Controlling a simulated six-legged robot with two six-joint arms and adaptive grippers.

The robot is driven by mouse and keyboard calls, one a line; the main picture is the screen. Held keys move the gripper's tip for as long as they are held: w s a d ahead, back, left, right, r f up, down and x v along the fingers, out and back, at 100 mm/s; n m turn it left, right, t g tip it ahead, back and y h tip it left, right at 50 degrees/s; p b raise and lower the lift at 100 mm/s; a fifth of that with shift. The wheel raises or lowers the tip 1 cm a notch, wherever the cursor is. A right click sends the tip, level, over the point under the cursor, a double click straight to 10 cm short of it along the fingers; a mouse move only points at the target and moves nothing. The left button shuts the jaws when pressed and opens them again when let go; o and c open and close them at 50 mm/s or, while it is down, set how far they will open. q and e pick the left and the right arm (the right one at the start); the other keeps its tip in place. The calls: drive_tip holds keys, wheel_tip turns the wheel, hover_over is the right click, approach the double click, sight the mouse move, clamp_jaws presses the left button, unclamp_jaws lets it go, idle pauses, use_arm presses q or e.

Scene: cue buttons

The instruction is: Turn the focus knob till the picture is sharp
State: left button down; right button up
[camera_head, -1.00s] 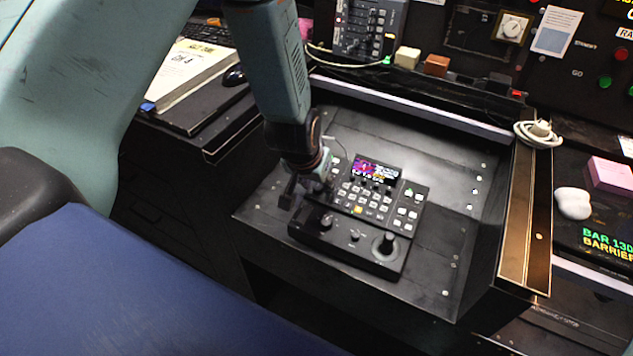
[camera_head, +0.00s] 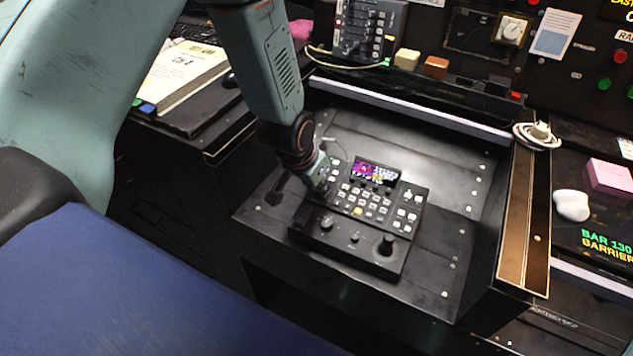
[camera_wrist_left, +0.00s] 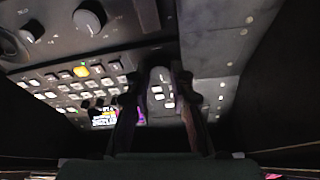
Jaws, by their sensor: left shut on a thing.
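The black control panel (camera_head: 345,255) lies on the desk, with rows of pale keys and several knobs. Its small screen (camera_head: 375,172) shows a purple picture with light lettering, too small for me to judge its sharpness. My left gripper (camera_head: 324,192) is down at the panel's left side, beside the keys. The gripper hides that knob in the head view. The screen also shows in the wrist view (camera_wrist_left: 104,117), partly behind a finger. My right gripper is out of view.
A large black knob (camera_head: 386,244) stands at the panel's front right, with a smaller knob (camera_head: 355,238) beside it. A white cable (camera_head: 538,133) lies on the right ledge. A book (camera_head: 180,78) lies at the left. The desk right of the panel is clear.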

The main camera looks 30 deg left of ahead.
use_arm(q)
drive_tip(key=shift+m+p, duration=0.55)
drive_tip(key=shift+m, duration=0.55)
drive_tip(key=c, duration=1.2)
unclamp_jaws()
drive_tip(key=shift+o, duration=0.2)
drive_tip(key=shift+r, duration=0.1)
drive_tip(key=v, duration=0.7)
drive_tip(key=shift+a, duration=0.15)
drive_tip(key=shift+s+r, duration=0.1)
drive_tip(key=shift+r, duration=0.05)
